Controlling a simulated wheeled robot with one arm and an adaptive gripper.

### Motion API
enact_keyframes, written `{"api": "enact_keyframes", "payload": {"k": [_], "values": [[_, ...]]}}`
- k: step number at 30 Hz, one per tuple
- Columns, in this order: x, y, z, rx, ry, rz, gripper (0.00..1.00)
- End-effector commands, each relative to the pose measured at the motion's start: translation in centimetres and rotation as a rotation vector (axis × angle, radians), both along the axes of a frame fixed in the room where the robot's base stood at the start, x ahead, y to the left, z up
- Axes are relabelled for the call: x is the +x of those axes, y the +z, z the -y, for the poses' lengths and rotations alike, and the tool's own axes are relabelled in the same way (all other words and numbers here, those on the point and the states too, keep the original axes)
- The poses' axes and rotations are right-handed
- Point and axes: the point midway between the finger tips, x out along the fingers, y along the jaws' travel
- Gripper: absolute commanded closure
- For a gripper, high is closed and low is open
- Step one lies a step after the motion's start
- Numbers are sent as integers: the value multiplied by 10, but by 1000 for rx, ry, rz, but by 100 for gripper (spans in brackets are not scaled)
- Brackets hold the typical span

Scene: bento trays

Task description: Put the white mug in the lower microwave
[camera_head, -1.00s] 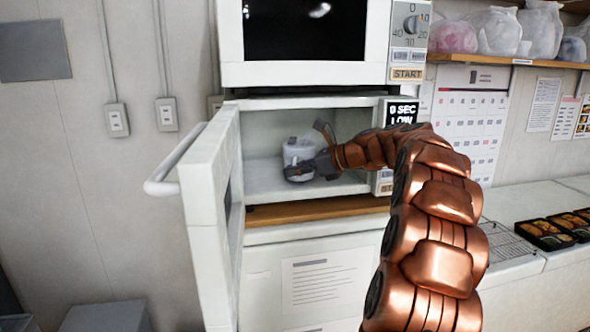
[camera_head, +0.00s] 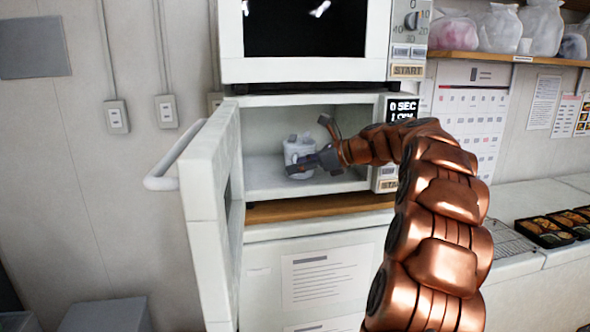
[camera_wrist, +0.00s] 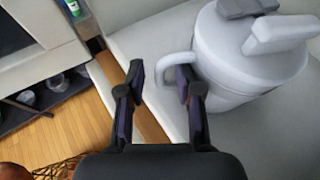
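The white mug (camera_head: 293,150) is inside the lower microwave (camera_head: 262,183), whose door (camera_head: 212,165) stands open to the left. The mug looks upright on the microwave floor. My gripper (camera_head: 314,144) reaches in from the right, with one finger in front of the mug and the other raised beside it. In the wrist view the mug (camera_wrist: 245,60) is at the upper right, with a lid-like top. My gripper (camera_wrist: 160,85) is open there, its fingers apart on either side of the handle's outer part. The right finger overlaps the handle loop; contact cannot be told.
An upper microwave (camera_head: 310,72) sits directly above, shut. A wooden board (camera_head: 310,207) runs below the opening. Food trays (camera_head: 545,234) lie on the counter at right. Bagged items stand on the shelf (camera_head: 480,53). The microwave interior beside the mug has free room.

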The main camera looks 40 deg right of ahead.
Motion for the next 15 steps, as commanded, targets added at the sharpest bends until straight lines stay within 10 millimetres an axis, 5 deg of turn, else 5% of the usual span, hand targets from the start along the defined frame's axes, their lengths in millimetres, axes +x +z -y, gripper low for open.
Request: {"api": "enact_keyframes", "payload": {"k": [15], "values": [[-71, 34, 46, 0, -3, 1, 65]]}}
